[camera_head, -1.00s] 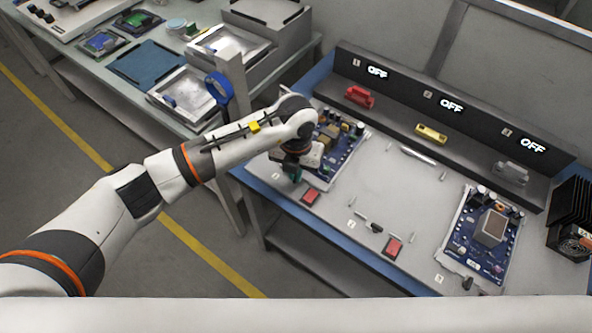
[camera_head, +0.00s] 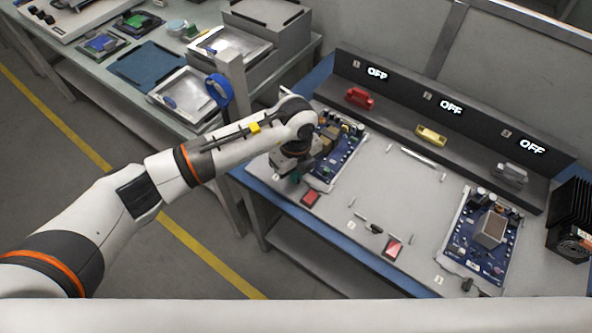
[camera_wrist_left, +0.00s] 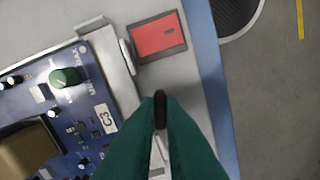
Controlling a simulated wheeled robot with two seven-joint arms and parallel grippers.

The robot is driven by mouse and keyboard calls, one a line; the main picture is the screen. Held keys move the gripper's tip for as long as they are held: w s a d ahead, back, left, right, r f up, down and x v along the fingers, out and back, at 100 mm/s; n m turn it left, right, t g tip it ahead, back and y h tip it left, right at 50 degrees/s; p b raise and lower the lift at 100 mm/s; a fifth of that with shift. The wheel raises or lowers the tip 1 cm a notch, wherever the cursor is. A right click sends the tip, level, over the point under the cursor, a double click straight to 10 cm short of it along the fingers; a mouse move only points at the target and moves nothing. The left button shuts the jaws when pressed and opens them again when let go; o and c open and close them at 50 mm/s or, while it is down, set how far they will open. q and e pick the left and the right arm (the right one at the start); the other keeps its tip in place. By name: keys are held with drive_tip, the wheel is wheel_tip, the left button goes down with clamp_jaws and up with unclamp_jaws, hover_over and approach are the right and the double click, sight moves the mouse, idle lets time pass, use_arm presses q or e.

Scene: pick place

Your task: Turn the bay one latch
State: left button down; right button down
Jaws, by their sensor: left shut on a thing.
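My left gripper (camera_head: 294,176) is at the front of bay one, the leftmost bay on the bench, beside its blue circuit board (camera_head: 352,153). In the left wrist view its green fingers (camera_wrist_left: 160,112) are closed together on the small dark latch handle (camera_wrist_left: 160,97), which lies between the tips. The fingers and wrist hide most of the latch, so its angle is hard to tell. The bay one board (camera_wrist_left: 60,105) with a green knob is to the left of the fingers there. My right gripper is not in view.
A red pad (camera_head: 310,198) lies close to the gripper. A similar latch (camera_head: 375,229) and red pad (camera_head: 392,247) are at the middle bay. Another board (camera_head: 485,238) sits in the right bay. Red, yellow and grey handles stand on the back ledge under displays reading OFF.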

use_arm(q)
drive_tip(key=shift+r+n+p, duration=0.1)
drive_tip(key=shift+n+p, duration=0.2)
drive_tip(key=shift+n, duration=1.4)
drive_tip(key=shift+w, duration=0.1)
drive_tip(key=c, duration=1.5)
unclamp_jaws()
drive_tip(key=shift+c, duration=0.2)
wheel_tip(320, 180, up, 12)
drive_tip(key=b, duration=0.2)
